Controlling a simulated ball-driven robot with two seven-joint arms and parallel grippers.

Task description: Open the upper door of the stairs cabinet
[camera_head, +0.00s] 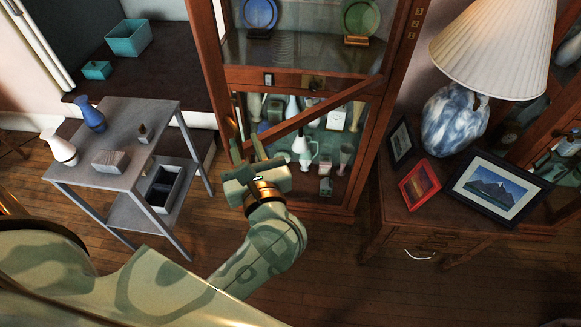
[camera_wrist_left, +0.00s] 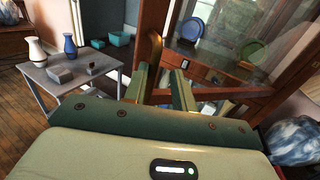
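The tall wooden glass-fronted cabinet (camera_head: 394,70) stands at the centre of the head view. Its upper door appears swung partly outward: the door's bottom rail (camera_head: 318,112) slants across the front, down to the left. That rail also slants across the left wrist view (camera_wrist_left: 230,84). My left gripper (camera_head: 247,147) is at the lower left end of the rail. Its two fingers are apart in the left wrist view (camera_wrist_left: 161,88). A curved brass-coloured handle (camera_wrist_left: 153,49) rises close to the left finger; I cannot tell whether they touch. My right gripper is not in view.
A grey side table (camera_head: 84,176) with vases and small boxes stands left of the cabinet. At right, a wooden table (camera_head: 395,211) holds a lamp (camera_head: 455,119) and framed pictures (camera_head: 497,186). Plates and vases stand inside the cabinet. Bare floor lies in front.

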